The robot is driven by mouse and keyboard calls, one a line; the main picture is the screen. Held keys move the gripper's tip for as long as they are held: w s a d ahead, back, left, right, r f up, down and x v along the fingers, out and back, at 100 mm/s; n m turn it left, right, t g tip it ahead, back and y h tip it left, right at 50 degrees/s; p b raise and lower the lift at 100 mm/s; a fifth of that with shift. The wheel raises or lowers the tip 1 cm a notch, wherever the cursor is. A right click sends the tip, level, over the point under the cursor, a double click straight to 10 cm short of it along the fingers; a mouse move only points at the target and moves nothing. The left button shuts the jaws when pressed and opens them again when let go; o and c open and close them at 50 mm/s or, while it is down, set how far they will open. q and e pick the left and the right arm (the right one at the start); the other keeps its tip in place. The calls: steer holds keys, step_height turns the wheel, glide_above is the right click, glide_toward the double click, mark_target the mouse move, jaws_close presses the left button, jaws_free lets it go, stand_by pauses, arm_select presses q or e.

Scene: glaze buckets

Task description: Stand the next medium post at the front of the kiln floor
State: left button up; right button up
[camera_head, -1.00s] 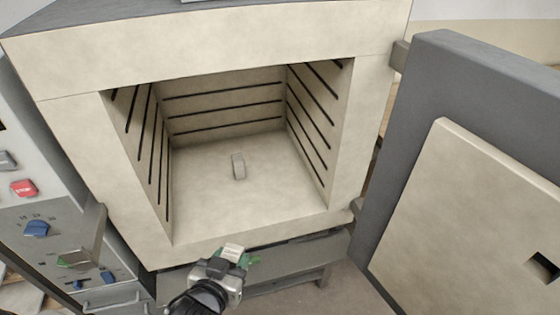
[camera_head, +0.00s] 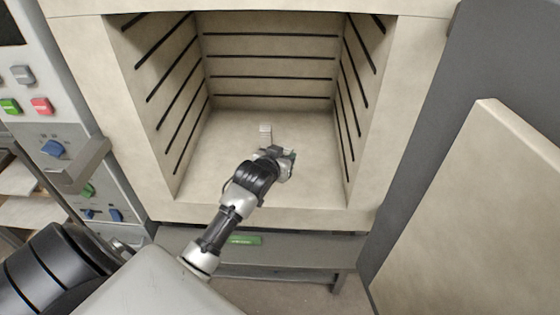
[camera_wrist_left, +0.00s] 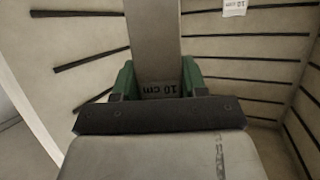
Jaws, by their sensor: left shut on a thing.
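My left gripper (camera_head: 287,158) reaches into the open kiln, above the front-to-middle part of its floor. In the left wrist view its green fingers (camera_wrist_left: 157,82) are shut on a grey-beige post (camera_wrist_left: 154,40) marked "10 cm". In the head view the held post is mostly hidden by the gripper, and I cannot tell whether it touches the floor. Another pale post (camera_head: 265,130) stands on the kiln floor (camera_head: 222,160), just behind and left of the gripper. My right gripper is not in view.
The kiln's side walls (camera_head: 160,85) and back wall (camera_head: 270,85) carry dark grooves. The front sill (camera_head: 310,216) lies under my arm. The open door (camera_head: 480,210) stands at the right, the control panel (camera_head: 75,140) at the left. Floor right of the gripper is clear.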

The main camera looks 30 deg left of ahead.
arm_select(q)
steer(key=shift+w+a+f, duration=0.5)
steer(key=shift+w+f, duration=0.35)
steer(key=shift+f, duration=0.4)
steer(key=shift+w+a+f, duration=0.5)
steer(key=shift+w+f, duration=0.3)
steer(key=shift+f, duration=0.4)
steer(key=shift+w+a+f, duration=0.5)
steer(key=shift+w+f, duration=0.35)
steer(key=shift+f, duration=0.4)
steer(key=o, duration=1.1)
steer(key=shift+f, duration=0.15)
steer(key=shift+s, duration=0.1)
steer(key=v, duration=1.2)
